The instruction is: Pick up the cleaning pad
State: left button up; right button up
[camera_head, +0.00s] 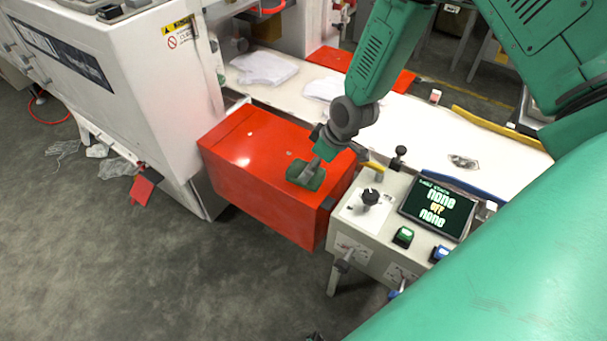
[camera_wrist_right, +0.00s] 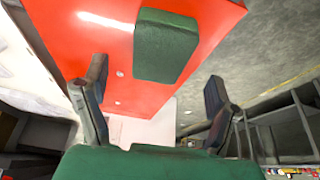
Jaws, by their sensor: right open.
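The green cleaning pad (camera_head: 297,177) lies on the top face of the red box (camera_head: 247,150) in the head view. In the right wrist view the pad (camera_wrist_right: 166,45) lies on the red surface, near the box edge. My right gripper (camera_head: 313,163) is over the box top at the pad and partly covers it in the head view. In the wrist view the right gripper (camera_wrist_right: 155,78) is open, with its two fingers apart and the pad beyond the tips, between their lines. Nothing is held between the fingers. My left gripper is not in view.
A control console (camera_head: 385,225) with a screen, knobs and buttons stands right of the box. A white machine (camera_head: 150,95) stands on the left.

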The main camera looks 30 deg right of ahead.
jog(key=shift+w+d+f, duration=0.1)
jog(key=shift+w+f, duration=0.2)
jog(key=shift+f, duration=0.4)
jog(key=x, duration=0.3)
jog(key=shift+w+f, duration=0.15)
jog(key=shift+w, duration=0.05)
jog(key=shift+w+a+f, duration=0.1)
jog(key=shift+a+f, duration=0.1)
jog(key=shift+a, duration=0.3)
jog(key=shift+d+f, duration=0.25)
jog(key=shift+f, duration=0.05)
jog(key=shift+a+r, duration=0.1)
jog(key=shift+a, duration=0.05)
jog(key=c, duration=0.8)
